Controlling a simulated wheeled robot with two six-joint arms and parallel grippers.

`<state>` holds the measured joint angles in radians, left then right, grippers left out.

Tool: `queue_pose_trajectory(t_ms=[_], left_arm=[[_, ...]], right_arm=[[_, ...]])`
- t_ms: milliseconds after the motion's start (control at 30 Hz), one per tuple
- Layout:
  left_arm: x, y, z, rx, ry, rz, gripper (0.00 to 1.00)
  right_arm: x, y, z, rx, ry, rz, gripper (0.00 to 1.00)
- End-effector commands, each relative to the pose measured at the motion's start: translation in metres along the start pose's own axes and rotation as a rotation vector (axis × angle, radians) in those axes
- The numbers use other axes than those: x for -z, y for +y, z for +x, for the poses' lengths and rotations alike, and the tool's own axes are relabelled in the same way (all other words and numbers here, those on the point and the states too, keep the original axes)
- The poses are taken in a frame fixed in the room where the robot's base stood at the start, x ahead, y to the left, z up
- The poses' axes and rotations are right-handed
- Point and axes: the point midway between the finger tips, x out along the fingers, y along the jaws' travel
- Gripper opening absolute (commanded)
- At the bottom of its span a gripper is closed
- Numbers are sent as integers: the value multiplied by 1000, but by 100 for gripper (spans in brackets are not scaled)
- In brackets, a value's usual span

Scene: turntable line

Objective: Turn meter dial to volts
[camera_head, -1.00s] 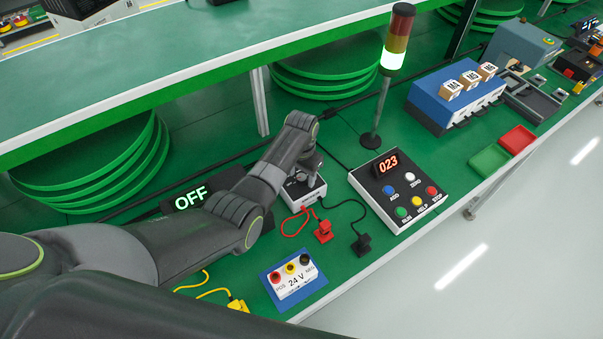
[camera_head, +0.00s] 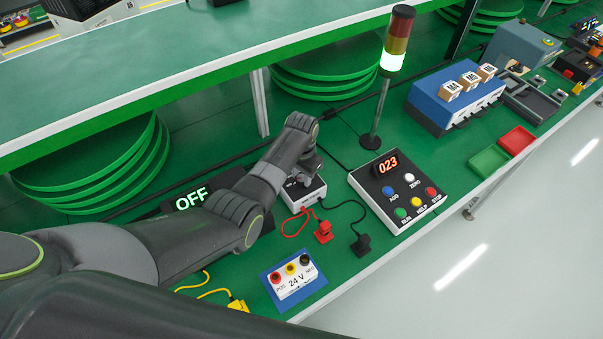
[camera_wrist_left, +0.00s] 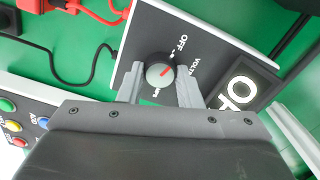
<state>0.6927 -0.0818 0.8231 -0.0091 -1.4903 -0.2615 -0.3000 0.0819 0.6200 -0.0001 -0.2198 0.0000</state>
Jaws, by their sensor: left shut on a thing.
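The meter (camera_head: 311,195) is a small white and grey box on the green bench, partly hidden under my left wrist in the head view. In the left wrist view its grey face (camera_wrist_left: 150,30) carries a round dial (camera_wrist_left: 160,72) with a red mark pointing to the upper right. The labels OFF and VOLTS stand beside the dial; another label is partly hidden. My left gripper (camera_wrist_left: 160,88) has its fingers on both sides of the dial, shut on it. It also shows over the meter in the head view (camera_head: 304,180). The display (camera_head: 192,198) reads OFF. My right gripper is out of view.
Red (camera_head: 323,232) and black (camera_head: 361,245) plugs on leads lie before the meter. A 24 V block (camera_head: 292,282) is nearer. A button panel (camera_head: 400,192) reading 023 stands to the right, with a lit signal tower (camera_head: 395,45) behind it.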

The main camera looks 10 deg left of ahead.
Motion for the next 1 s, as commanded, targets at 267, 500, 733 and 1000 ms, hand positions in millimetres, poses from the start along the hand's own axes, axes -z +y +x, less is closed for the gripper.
queue_pose_trajectory(t_ms=[267,500,733,1000], left_arm=[[0,0,-3,0,-1,209,9],[0,0,-2,0,-1,426,9],[0,0,-2,0,0,602,9],[1,0,-1,1,1,737,9]], right_arm=[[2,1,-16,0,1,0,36],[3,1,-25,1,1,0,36],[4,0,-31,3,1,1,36],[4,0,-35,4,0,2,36]])
